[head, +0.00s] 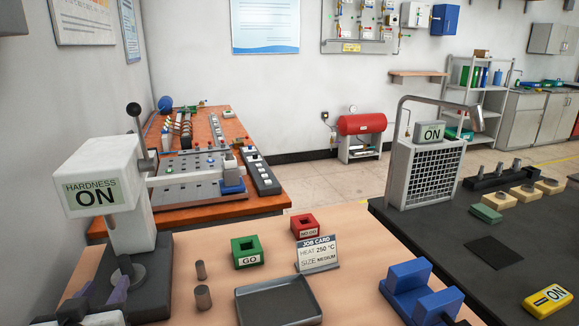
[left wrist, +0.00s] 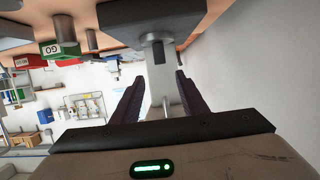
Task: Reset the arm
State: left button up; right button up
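The white hardness tester (head: 125,185) stands at the left of the wooden bench in the head view, its display reading HARDNESS ON. A lever with a black ball knob (head: 134,109) rises from its side. My left gripper (head: 100,290) is low at the left edge, by the tester's dark base, and partly cut off by the frame. In the left wrist view its two dark fingers (left wrist: 160,78) are apart, with grey parts of the tester (left wrist: 152,22) seen upside down beyond them. I see nothing gripped. My right gripper is not in view.
Two small grey cylinders (head: 202,297), a grey tray (head: 280,300), a green GO block (head: 248,251), a red block (head: 304,226) and a job card (head: 317,252) stand right of the tester. A blue fixture (head: 408,280) stands at the bench's right.

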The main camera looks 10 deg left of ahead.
aim_at(123, 264)
pick_arm(q)
jog(key=x, duration=1.2)
jog(key=shift+f, duration=0.35)
notch_tip(123, 264, up, 2)
jog(key=shift+w+d+r, duration=0.1)
jog(key=shift+d+r, duration=0.05)
jog(key=shift+r, duration=0.6)
jog(key=shift+f, duration=0.1)
